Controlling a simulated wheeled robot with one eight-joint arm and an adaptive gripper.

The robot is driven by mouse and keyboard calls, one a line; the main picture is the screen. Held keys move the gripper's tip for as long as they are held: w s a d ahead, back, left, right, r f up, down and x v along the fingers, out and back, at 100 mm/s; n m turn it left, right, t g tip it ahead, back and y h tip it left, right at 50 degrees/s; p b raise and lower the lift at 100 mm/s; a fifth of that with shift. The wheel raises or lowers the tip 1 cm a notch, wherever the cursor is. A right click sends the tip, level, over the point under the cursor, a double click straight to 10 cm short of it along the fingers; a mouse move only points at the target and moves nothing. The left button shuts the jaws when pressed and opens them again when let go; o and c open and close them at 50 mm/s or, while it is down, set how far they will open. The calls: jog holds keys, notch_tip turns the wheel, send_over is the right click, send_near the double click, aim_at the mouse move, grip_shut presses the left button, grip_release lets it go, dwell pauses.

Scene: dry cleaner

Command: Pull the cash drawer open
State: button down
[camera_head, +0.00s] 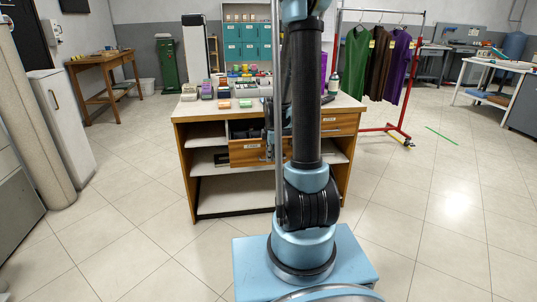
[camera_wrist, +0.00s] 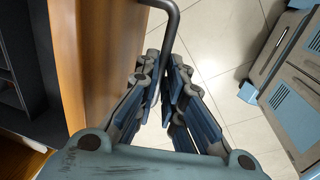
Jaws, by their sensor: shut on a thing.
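The cash drawer (camera_head: 248,153) has a wooden front with a small label. It stands out from the counter (camera_head: 181,150), lower in the picture than the drawer front (camera_head: 340,124) to its right, with a dark opening above it. In the wrist view the wooden front (camera_wrist: 105,45) runs along the left. A dark bar handle (camera_wrist: 172,18) comes off it and passes between my fingertips. My gripper (camera_wrist: 165,66) is shut on this handle. In the head view my arm hides most of the gripper and the right part of the drawer front.
The counter top holds several small coloured boxes (camera_head: 207,90). Open shelves (camera_head: 209,160) lie below the drawer. A red garment rack (camera_head: 407,105) stands to the right, a wooden table (camera_head: 105,65) at the far left. The tiled floor around the counter is clear.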

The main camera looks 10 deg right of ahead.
jog(key=c, duration=1.7)
grip_release()
notch_tip(320, 180, up, 12)
jog(key=s, duration=0.2)
jog(key=shift+f, duration=0.15)
jog(key=shift+s, duration=0.1)
jog(key=s+f+m, duration=0.1)
jog(key=s+m, duration=0.7)
jog(key=s, duration=0.6)
jog(key=s+f+m, duration=0.2)
jog(key=s+m, duration=0.7)
jog(key=s, duration=0.5)
jog(key=shift+s+f+m, duration=0.3)
jog(key=shift+s, duration=0.1)
